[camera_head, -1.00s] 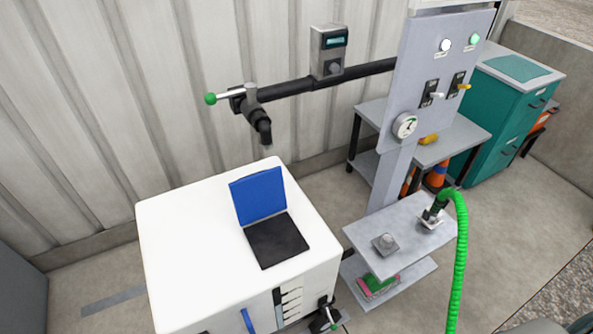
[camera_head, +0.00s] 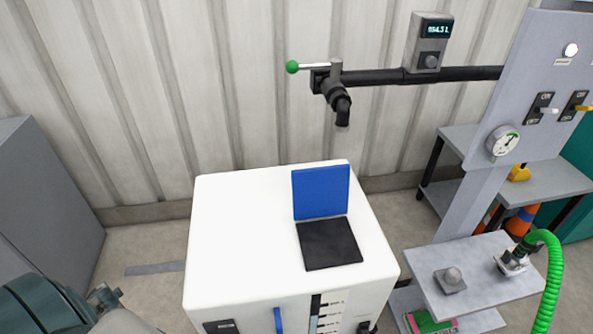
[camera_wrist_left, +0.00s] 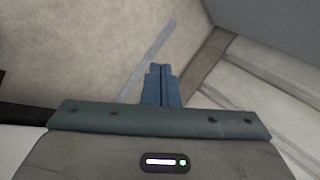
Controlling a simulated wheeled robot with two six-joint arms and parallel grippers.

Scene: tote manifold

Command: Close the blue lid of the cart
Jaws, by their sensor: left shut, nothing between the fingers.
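The white cart (camera_head: 240,235) stands in the middle of the head view. Its blue lid (camera_head: 321,192) is open and stands upright at the back edge of a dark square opening (camera_head: 329,243) on the cart's top. My left arm shows at the lower left of the head view, apart from the cart; its fingers are not clear there. In the left wrist view my left gripper (camera_wrist_left: 161,70) is shut and empty, with the floor beyond its fingertips. My right gripper is in neither view.
A black pipe (camera_head: 385,79) with a downturned nozzle and a green-knobbed lever (camera_head: 292,67) runs behind and above the cart. A grey panel with a gauge (camera_head: 502,141), a small shelf (camera_head: 480,285) and a green hose (camera_head: 553,285) stand at right. A grey cabinet (camera_head: 45,190) stands at left.

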